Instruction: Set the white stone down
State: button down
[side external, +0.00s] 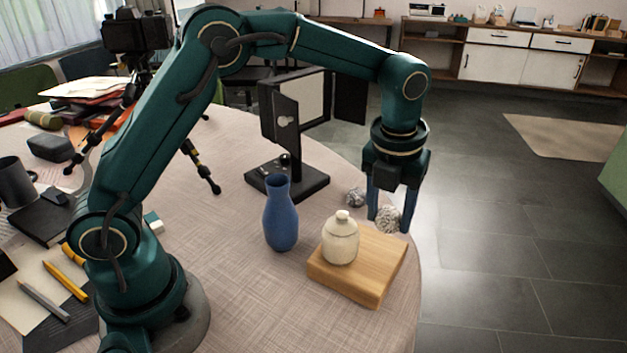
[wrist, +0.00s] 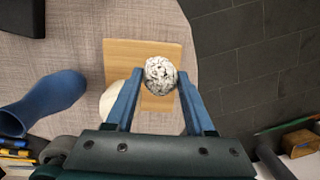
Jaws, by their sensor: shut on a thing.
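The white stone (side external: 388,219), pale with dark speckles, is between the two blue fingers of my gripper (side external: 389,224). In the wrist view the stone (wrist: 160,74) sits between the fingertips of my gripper (wrist: 160,78), which is shut on it. The fingers point down. In the side view the stone is by the far edge of the wooden board (side external: 349,283); in the wrist view it overlaps the board (wrist: 122,60). I cannot tell whether it touches the board.
A cream lidded jar (side external: 341,242) stands on the board near the stone. A blue vase (side external: 281,217) stands left of the board. A small grey stone (side external: 355,197) lies beyond the jar. A black stand (side external: 287,183) is behind the vase. The table edge is close on the right.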

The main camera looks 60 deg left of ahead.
aim_at(385, 232)
jog(key=shift+f, duration=2.1)
jog(key=shift+f, duration=0.15)
jog(key=shift+c, duration=1.3)
grip_release()
